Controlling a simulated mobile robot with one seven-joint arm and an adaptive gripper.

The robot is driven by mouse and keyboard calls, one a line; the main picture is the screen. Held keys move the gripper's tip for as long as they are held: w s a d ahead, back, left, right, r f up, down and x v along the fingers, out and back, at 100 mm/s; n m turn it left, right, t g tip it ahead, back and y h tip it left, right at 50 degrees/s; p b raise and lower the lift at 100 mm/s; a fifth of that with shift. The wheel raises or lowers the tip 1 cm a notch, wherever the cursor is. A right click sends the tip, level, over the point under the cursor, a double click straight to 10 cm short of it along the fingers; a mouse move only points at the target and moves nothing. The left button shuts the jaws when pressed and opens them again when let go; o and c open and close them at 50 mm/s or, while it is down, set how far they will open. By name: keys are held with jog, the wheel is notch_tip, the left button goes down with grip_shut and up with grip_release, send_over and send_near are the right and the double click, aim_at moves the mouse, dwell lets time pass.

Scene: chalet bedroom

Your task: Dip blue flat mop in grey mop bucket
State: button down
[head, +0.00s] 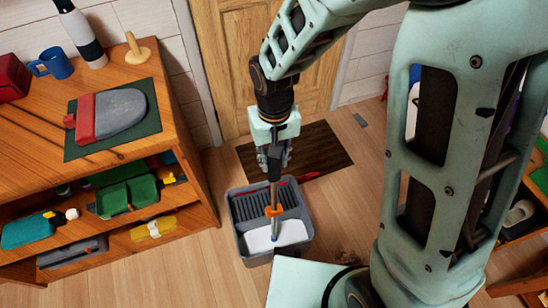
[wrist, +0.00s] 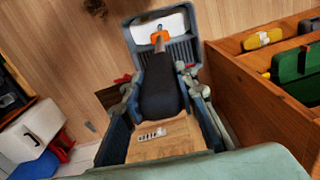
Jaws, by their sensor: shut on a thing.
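The grey mop bucket (head: 239,246) stands on the wood floor, with a ribbed dark wringer part at its back and a pale flat area in its front part. It also shows at the top of the wrist view (wrist: 197,52). My gripper (head: 273,172) is above the bucket, shut on the upright handle of the blue flat mop (head: 274,198). The handle has an orange collar and runs down into the bucket. In the wrist view, the mop's thick dark grip (wrist: 170,90) lies between my fingers. I cannot tell whether the pale area is the mop head or water.
A dark doormat (head: 320,155) lies behind the bucket, before a wooden door (head: 222,60). The floor left of the bucket is narrow.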

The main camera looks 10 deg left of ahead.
notch_tip(320, 180, up, 23)
jog(key=p, duration=1.7)
dwell(0.3)
